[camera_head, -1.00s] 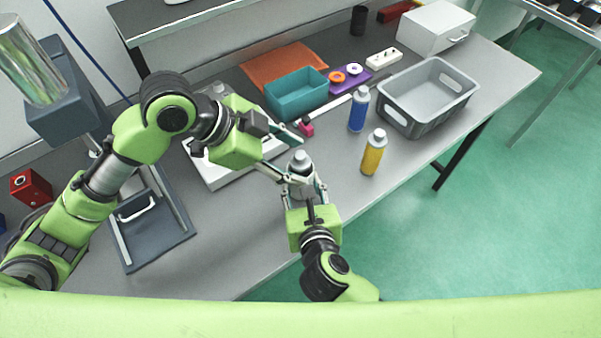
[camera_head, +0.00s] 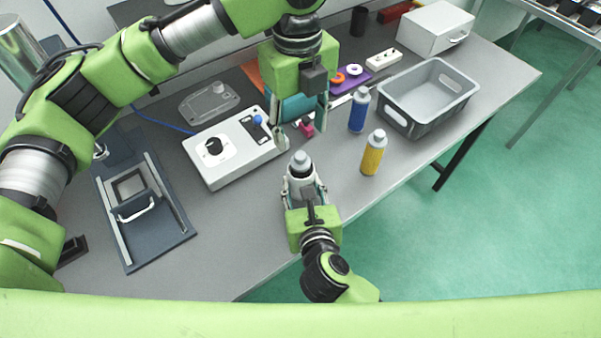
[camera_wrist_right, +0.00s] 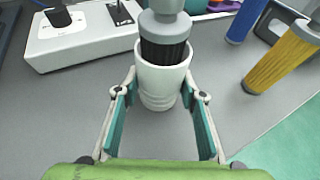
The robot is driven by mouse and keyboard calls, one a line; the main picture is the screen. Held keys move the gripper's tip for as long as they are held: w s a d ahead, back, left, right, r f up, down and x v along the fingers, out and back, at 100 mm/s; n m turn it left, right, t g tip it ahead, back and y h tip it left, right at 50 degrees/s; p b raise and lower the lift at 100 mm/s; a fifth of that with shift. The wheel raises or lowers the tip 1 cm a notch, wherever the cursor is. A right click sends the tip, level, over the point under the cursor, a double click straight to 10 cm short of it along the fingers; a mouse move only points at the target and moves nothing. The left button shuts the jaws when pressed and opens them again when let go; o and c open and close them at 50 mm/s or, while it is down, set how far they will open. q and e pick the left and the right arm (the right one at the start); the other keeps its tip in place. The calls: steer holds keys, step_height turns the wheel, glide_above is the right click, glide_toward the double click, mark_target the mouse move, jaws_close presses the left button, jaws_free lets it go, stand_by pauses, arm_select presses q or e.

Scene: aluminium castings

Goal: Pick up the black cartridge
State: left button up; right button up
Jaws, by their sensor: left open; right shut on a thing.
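The black cartridge (camera_wrist_right: 164,50), dark and ribbed with a grey cap, stands upright in a white cup (camera_wrist_right: 160,86); its lower part is hidden inside the cup. In the head view the cartridge's grey cap (camera_head: 300,160) shows at the middle of the bench. My right gripper (camera_head: 305,190) is shut on the white cup, with a teal-padded finger on each side in the wrist view. My left gripper (camera_head: 303,130) is open and empty, with its fingers pointing down just behind the cartridge and apart from it.
A yellow cartridge (camera_head: 373,155) and a blue cartridge (camera_head: 358,112) stand to the right, before a grey crate (camera_head: 430,125). A white control box (camera_head: 222,165) with a black knob lies to the left. A teal bin (camera_head: 292,108) is partly hidden behind my left gripper.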

mark_target(299, 154)
arm_select(q)
steer(key=f, duration=1)
steer(key=shift+w, duration=0.2)
jaws_close()
